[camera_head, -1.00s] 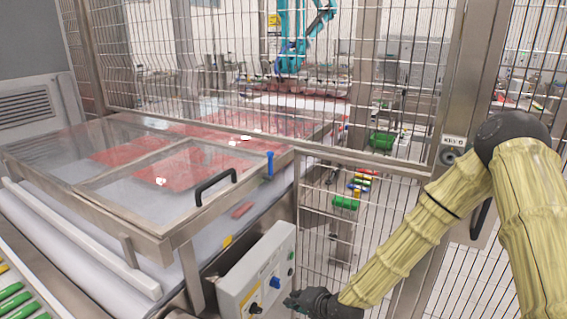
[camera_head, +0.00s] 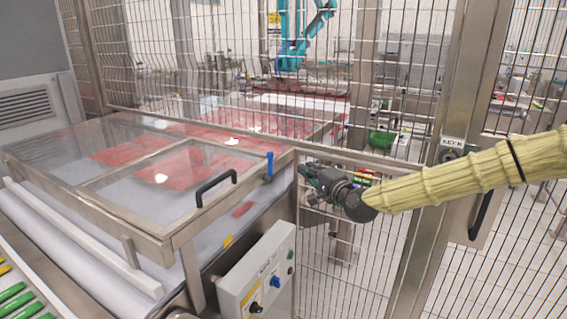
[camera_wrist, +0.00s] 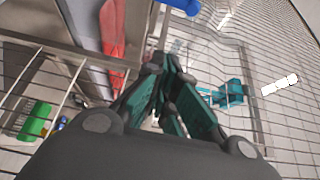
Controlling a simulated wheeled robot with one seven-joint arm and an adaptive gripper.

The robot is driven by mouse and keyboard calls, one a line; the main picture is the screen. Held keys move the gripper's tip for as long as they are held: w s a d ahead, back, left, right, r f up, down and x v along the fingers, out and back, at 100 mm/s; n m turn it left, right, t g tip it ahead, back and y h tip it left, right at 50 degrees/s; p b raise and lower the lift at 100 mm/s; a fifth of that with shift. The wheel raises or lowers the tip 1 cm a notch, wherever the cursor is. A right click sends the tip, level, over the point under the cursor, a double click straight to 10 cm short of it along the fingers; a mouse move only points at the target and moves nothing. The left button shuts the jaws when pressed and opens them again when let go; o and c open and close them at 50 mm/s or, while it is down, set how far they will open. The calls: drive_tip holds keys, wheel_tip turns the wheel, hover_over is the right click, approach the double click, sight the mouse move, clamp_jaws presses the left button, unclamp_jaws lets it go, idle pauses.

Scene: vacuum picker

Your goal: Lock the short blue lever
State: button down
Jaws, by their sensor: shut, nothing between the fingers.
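The short blue lever (camera_head: 270,163) stands upright on the right corner of the metal frame of the clear-lidded table (camera_head: 165,240), beside the black handle (camera_head: 216,187). In the wrist view a blue part, likely this lever (camera_wrist: 182,6), is cut off by the top edge, beyond my fingertips. My gripper (camera_head: 306,184) is in front of the wire fence, to the right of the lever and slightly lower in the picture, apart from it. Its fingers (camera_wrist: 160,68) are together and empty.
A grey control box (camera_head: 256,275) with blue and black knobs stands below, at the front. A wire fence (camera_head: 400,235) with a metal post runs behind my arm. Red sheets (camera_head: 185,165) lie under the clear lid. A green bin (camera_head: 382,139) is beyond the fence.

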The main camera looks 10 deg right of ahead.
sight(269, 166)
drive_tip(key=w+a+p, duration=0.4)
drive_tip(key=w+a, duration=0.2)
drive_tip(key=a, duration=0.1)
drive_tip(key=shift+w+p, duration=0.2)
drive_tip(key=shift+p, duration=0.15)
idle(0.6)
drive_tip(key=shift+a+f+b, duration=0.1)
drive_tip(key=shift+f+b, duration=0.05)
drive_tip(key=shift+b, duration=0.35)
